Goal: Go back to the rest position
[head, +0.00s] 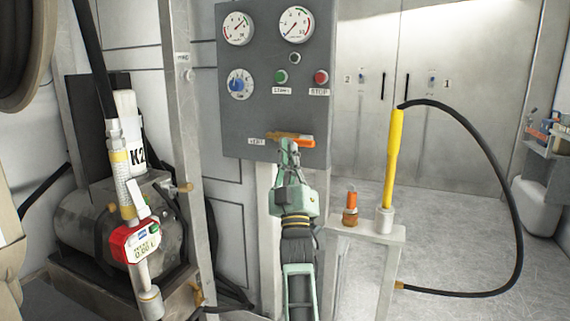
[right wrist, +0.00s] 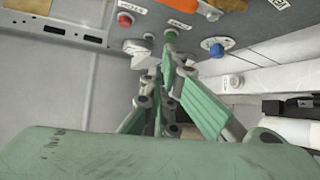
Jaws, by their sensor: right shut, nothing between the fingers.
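My right gripper (head: 288,150) is in the middle of the head view, in front of the lower edge of a grey control panel (head: 232,120). Its fingers are shut with nothing between them. The fingertips are just below an orange lever (head: 300,141) on the panel; I cannot tell whether they touch it. My left gripper is in neither view.
The panel carries gauges (head: 295,24), a blue knob (head: 240,84), a green button (head: 281,77) and a red button (head: 321,77). A metal stand (head: 385,255) at right holds a yellow handle (head: 393,160) with a looping black hose (head: 519,200). A red-and-white meter nozzle (head: 135,243) hangs left.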

